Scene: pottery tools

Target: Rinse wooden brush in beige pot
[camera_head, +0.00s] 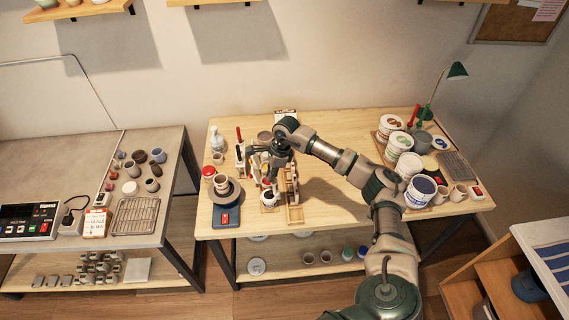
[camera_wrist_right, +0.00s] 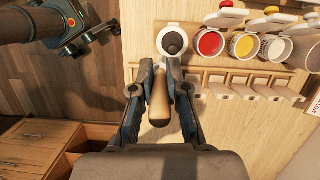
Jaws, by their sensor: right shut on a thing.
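My right gripper (camera_wrist_right: 160,75) is shut on the wooden brush, whose rounded tan handle (camera_wrist_right: 158,108) points toward the wrist camera. The brush's far end is hidden between the fingers. A pale beige pot (camera_wrist_right: 166,50) with a dark inside stands just beyond the fingertips in the wrist view. I cannot tell whether the brush tip is inside it. In the head view my right arm reaches left over the wooden table, and its gripper (camera_head: 271,178) is small among the tools there. My left gripper does not show in the head view.
Containers with red (camera_wrist_right: 211,43) and yellow (camera_wrist_right: 243,46) contents stand beside the pot, along a wooden rack (camera_wrist_right: 240,85). A blue scale (camera_head: 226,216) is at the table's front left. Stacked tubs (camera_head: 403,143) and mugs crowd the right end. The table's middle is mostly clear.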

